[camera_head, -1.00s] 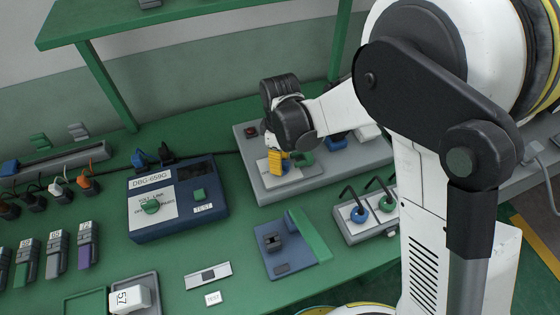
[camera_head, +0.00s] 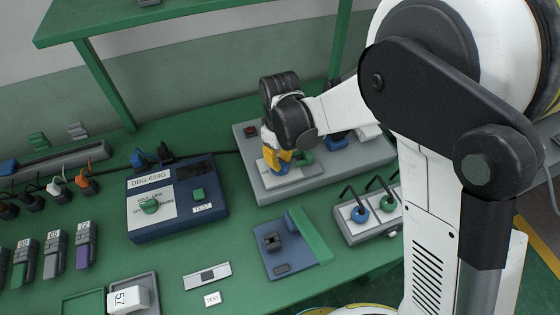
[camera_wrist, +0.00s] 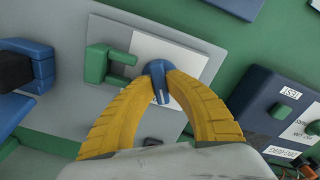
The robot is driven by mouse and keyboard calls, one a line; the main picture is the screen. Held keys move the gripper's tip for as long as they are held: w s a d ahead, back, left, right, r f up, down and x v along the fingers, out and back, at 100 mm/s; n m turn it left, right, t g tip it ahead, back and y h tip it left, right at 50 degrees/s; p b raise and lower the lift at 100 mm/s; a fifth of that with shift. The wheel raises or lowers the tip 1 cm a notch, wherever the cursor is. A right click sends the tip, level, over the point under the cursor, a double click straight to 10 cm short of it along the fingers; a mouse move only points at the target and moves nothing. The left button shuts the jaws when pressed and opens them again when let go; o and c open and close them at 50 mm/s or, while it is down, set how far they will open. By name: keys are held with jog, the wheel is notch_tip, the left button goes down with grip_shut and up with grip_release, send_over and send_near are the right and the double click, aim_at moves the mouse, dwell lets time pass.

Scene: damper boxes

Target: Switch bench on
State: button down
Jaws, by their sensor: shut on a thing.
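My gripper (camera_wrist: 161,84) has yellow fingers and is shut on a blue knob (camera_wrist: 157,68) in the wrist view. The knob sits on a white plate (camera_wrist: 190,58) on a grey panel (camera_wrist: 66,78). In the head view my gripper (camera_head: 276,165) is over the grey panel (camera_head: 262,190) at the back middle of the bench, and the knob is mostly hidden by the fingers. A green bracket-shaped part (camera_wrist: 98,63) stands beside the knob, apart from the fingers.
A blue box marked DBG-659G (camera_head: 178,228) stands left of the panel. A grey block with two hooked knobs (camera_head: 347,232) is at the right front. A blue and green fixture (camera_head: 290,265) lies in front. A red button (camera_head: 250,131) is on the panel's back corner.

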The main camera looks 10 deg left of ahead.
jog(key=m, duration=0.5)
jog(key=shift+m+b, duration=0.35)
jog(key=shift+m, duration=0.05)
dwell(0.4)
jog(key=c, duration=1.4)
grip_release()
